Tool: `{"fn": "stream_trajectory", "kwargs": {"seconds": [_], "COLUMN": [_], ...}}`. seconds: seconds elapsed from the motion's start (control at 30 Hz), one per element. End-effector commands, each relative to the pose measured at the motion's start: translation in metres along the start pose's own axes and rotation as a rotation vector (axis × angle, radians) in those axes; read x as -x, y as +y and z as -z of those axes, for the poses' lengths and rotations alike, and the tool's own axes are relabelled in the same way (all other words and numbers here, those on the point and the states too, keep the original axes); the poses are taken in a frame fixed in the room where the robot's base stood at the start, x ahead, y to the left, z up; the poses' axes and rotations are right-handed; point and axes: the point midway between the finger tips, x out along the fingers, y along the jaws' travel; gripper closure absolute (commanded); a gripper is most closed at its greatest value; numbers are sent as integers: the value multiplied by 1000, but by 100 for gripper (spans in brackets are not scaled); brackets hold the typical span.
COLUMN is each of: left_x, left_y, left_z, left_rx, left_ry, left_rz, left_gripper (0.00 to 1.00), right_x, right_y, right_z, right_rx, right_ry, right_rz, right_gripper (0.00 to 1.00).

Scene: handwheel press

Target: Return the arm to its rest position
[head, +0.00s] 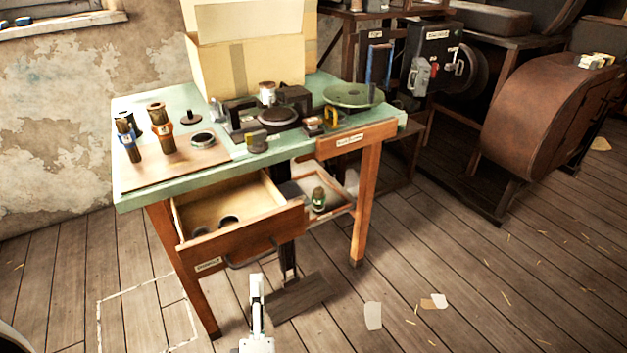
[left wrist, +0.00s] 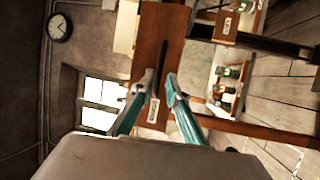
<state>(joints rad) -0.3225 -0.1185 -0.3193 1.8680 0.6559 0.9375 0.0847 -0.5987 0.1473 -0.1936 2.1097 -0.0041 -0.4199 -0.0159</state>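My left gripper (head: 257,282) is near the bottom middle of the head view, in front of the table and below the open drawer (head: 245,235). The fingers look clear of the handle, though the distance is hard to judge. The drawer is pulled out and holds dark round pieces (head: 229,220). My right gripper is in neither view.
The green table (head: 135,199) carries a cardboard box (head: 245,65), a press-like device, a green disc (head: 353,95) and several small parts. A lower shelf holds a jar (head: 319,199). Rusty machinery (head: 530,120) stands at right. Floor in front is mostly open, with scattered scraps.

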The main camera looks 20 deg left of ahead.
Motion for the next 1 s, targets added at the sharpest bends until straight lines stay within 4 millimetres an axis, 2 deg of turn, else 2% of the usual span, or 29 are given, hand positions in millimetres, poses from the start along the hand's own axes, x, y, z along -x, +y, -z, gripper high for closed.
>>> {"fn": "stream_trajectory", "kwargs": {"seconds": [0.13,0.27,0.4,0.47,0.53,0.67,0.8,0.9,1.0], "left_x": [0,4,25,40,60,97,127,140,145], "left_y": [5,22,30,23,8,-30,-66,-82,-91], "left_z": [-3,-21,-53,-63,-69,-58,-28,-9,1], "left_rx": [-26,-174,-488,-643,-826,-1157,-1435,-1557,-1616], "left_ry": [-24,-158,-410,-525,-657,-879,-1054,-1129,-1165], "left_rz": [-10,-57,-119,-137,-147,-144,-118,-99,-88], "left_gripper": [85,85,85,85,85,85,85,85,85], "right_x": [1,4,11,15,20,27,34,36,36], "right_y": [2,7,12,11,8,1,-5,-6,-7], "right_z": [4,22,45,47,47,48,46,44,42], "right_rx": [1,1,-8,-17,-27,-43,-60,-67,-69], "right_ry": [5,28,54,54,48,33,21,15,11], "right_rz": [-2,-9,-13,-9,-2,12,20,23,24], "right_gripper": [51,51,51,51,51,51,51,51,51]}}
